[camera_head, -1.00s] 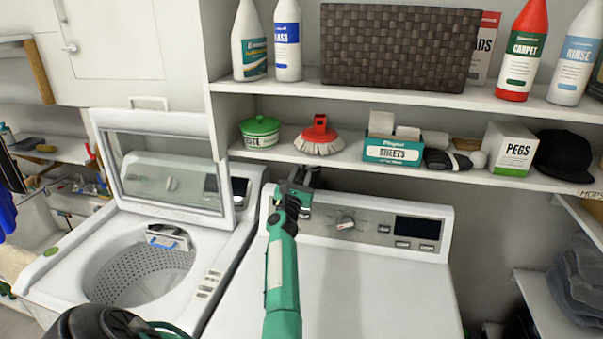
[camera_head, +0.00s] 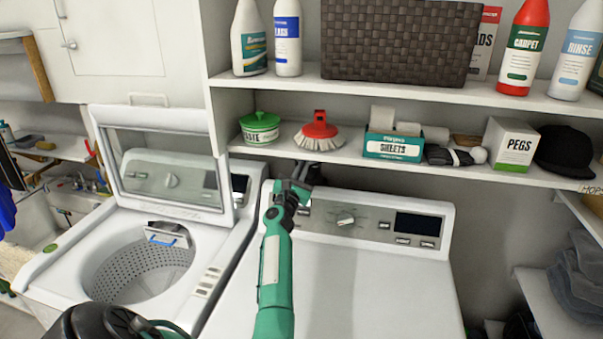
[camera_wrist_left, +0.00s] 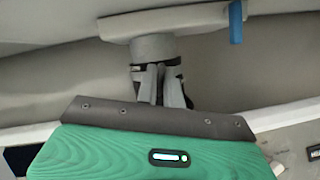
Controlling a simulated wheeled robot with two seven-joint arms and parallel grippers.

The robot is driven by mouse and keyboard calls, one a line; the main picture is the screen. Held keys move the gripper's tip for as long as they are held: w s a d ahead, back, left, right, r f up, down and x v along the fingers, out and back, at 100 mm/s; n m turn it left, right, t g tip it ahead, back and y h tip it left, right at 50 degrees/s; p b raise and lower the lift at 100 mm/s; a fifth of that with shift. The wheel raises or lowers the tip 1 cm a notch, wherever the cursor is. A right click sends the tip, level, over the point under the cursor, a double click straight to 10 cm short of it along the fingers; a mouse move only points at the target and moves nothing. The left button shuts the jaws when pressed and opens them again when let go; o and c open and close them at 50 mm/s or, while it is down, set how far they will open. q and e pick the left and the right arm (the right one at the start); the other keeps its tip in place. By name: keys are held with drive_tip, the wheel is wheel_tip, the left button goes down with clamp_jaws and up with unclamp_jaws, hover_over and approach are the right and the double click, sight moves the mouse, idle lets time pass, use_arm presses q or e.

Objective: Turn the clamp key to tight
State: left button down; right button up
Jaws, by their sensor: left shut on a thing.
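My left gripper (camera_head: 302,185) is under the lower shelf, above the left end of the dryer's control panel. In the left wrist view its fingers (camera_wrist_left: 160,85) are shut on a grey round stem (camera_wrist_left: 153,48), which I take to be part of the clamp key. A pale flat bar (camera_wrist_left: 118,27) crosses above the stem. A blue peg (camera_wrist_left: 236,22) hangs beside the bar, to the right of the stem and apart from the fingers. In the head view the key is too small and too covered to make out. My right gripper is not in view.
The lower shelf (camera_head: 340,160) runs just above my left gripper and carries a green-lidded tub (camera_head: 260,130), a red brush (camera_head: 319,132) and a sheets box (camera_head: 392,146). A white dryer (camera_head: 370,285) stands below. An open washer (camera_head: 75,245) is at the left.

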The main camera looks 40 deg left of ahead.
use_arm(q)
drive_tip(key=m+h+b, duration=0.1)
drive_tip(key=m+h, duration=0.1)
drive_tip(key=m, duration=0.1)
drive_tip(key=shift+m, duration=0.4)
drive_tip(key=m+h, duration=0.2)
drive_tip(key=m, duration=0.2)
drive_tip(key=shift+r+m, duration=0.1)
drive_tip(key=shift+m, duration=0.2)
drive_tip(key=m, duration=0.2)
drive_tip(key=m+g+h, duration=0.1)
drive_tip(key=m, duration=0.1)
drive_tip(key=shift+a+r+h, duration=0.1)
drive_tip(key=shift+h, duration=0.2)
drive_tip(key=shift+m+g+h+p, duration=0.3)
drive_tip(key=shift+m+g+p, duration=0.4)
drive_tip(key=shift+m, duration=1)
drive_tip(key=c, duration=1.5)
unclamp_jaws()
drive_tip(key=shift+c, duration=0.2)
